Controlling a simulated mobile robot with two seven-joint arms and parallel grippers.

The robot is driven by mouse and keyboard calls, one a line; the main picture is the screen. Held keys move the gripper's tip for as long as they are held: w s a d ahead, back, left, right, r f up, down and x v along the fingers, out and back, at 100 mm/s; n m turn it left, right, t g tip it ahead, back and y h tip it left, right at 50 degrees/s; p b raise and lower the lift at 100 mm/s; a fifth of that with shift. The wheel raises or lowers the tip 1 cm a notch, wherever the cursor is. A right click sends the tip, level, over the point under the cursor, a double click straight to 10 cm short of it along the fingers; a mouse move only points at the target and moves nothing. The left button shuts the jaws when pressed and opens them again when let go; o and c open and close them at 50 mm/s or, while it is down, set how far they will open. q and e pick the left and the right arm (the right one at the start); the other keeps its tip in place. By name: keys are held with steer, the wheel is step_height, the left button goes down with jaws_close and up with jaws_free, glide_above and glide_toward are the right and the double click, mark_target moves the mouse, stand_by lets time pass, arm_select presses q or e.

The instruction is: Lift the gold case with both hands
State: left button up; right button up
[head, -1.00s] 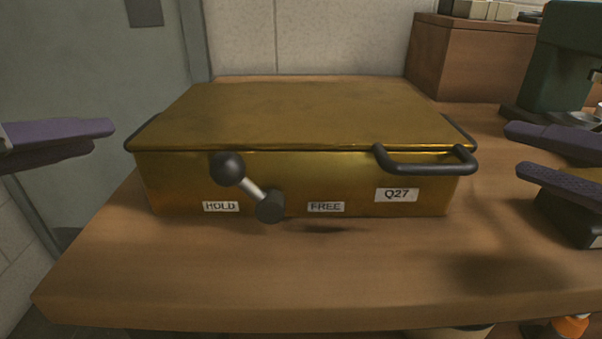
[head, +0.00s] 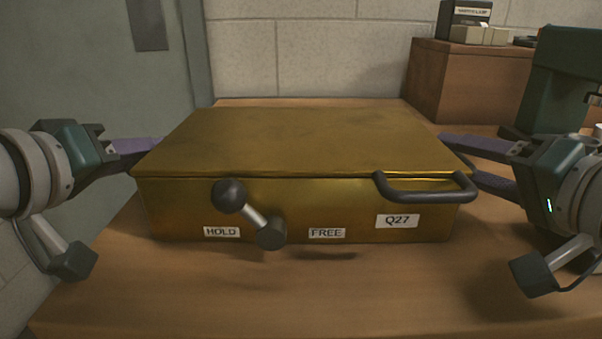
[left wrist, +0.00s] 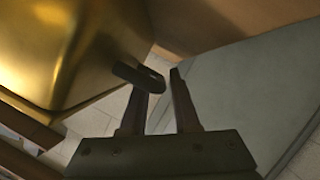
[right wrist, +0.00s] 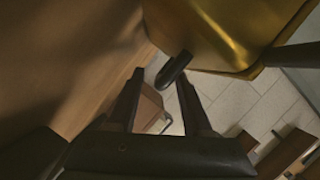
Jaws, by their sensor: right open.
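The gold case (head: 300,140) sits on the wooden table, lid shut, with a lever and the labels HOLD, FREE and Q27 on its front. A dark side handle of the case (left wrist: 139,77) shows in the left wrist view, across one fingertip of my left gripper (left wrist: 160,85). That gripper is open at the case's left side; its fingertips are hidden in the head view. My right gripper (right wrist: 160,82) is open at the right side. The other dark side handle (right wrist: 174,69) is close to its fingertips, nearer one finger. Whether the fingers touch the handles, I cannot tell.
The front handle (head: 425,192) juts from the case's front right. The bare wooden table (head: 330,295) is clear in front. A wooden box (head: 470,85) and a green machine (head: 560,85) stand behind on the right. A grey door (head: 90,70) is at the left.

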arm_select(q)
steer(key=shift+w+d+f, duration=0.1)
steer(key=shift+w+f, duration=0.05)
steer(key=shift+w, duration=0.3)
arm_select(e)
steer(key=shift+w+a, duration=0.15)
steer(key=shift+w, duration=0.3)
steer(key=shift+f, duration=0.1)
arm_select(q)
steer(key=c, duration=0.4)
arm_select(e)
steer(key=c, duration=0.4)
arm_select(q)
jaws_close()
arm_select(e)
jaws_close()
